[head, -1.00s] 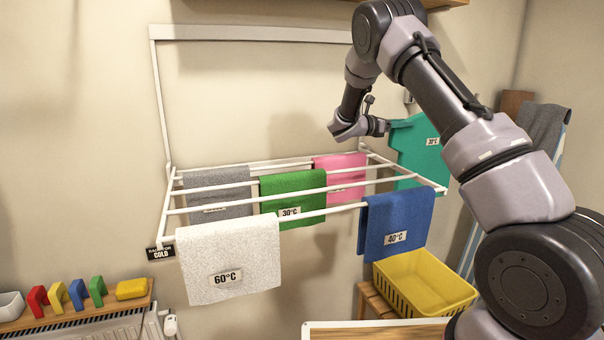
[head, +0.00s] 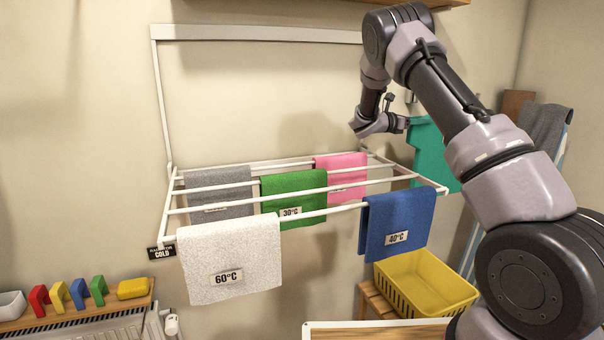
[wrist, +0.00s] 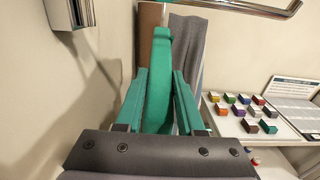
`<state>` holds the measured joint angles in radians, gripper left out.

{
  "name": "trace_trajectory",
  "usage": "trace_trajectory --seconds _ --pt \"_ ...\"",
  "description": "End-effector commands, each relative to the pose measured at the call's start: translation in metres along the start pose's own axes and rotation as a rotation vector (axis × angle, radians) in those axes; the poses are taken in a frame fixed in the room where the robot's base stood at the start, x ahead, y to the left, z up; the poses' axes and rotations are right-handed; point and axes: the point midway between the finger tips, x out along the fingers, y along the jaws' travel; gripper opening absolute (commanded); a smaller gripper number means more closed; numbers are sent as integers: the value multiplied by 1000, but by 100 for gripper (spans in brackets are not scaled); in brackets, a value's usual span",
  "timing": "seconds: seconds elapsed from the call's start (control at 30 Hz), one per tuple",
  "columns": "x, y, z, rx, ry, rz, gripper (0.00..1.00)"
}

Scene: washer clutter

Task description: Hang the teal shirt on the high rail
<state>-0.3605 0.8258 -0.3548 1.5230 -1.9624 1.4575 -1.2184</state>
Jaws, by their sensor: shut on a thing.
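The teal shirt (head: 431,152) hangs upright at the right end of the drying rack, partly hidden behind my arm. It also shows nearly edge-on in the wrist view (wrist: 159,85). My gripper (head: 404,124) is shut on its upper part; the fingertips are hard to make out in the head view. A pale metal rail (wrist: 250,8) crosses the top right of the wrist view, apart from the shirt. I cannot tell whether it is the high rail.
The white drying rack (head: 255,33) carries grey, green, pink, white and blue cloths. A yellow basket (head: 425,283) stands below. A grey cloth (head: 545,130) hangs behind at right. A metal wall fitting (wrist: 68,12) is at the wrist view's upper left. A shelf with small coloured blocks (wrist: 240,110) is at right.

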Motion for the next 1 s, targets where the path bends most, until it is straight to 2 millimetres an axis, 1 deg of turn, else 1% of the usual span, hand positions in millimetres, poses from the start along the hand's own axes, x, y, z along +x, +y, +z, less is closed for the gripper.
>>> trace_trajectory --seconds 0.03,0.27,0.43,0.5,0.63,0.77,1.0 --pt "-10 2 0 0 3 7 0" --pt "-42 2 0 1 2 7 0" --pt "-74 2 0 0 2 7 0" --pt "-74 1 -14 -5 2 4 0" --pt "-77 1 -28 -1 2 4 0" --pt "-78 1 -32 0 1 4 0" --pt "-78 1 -32 0 1 4 0"
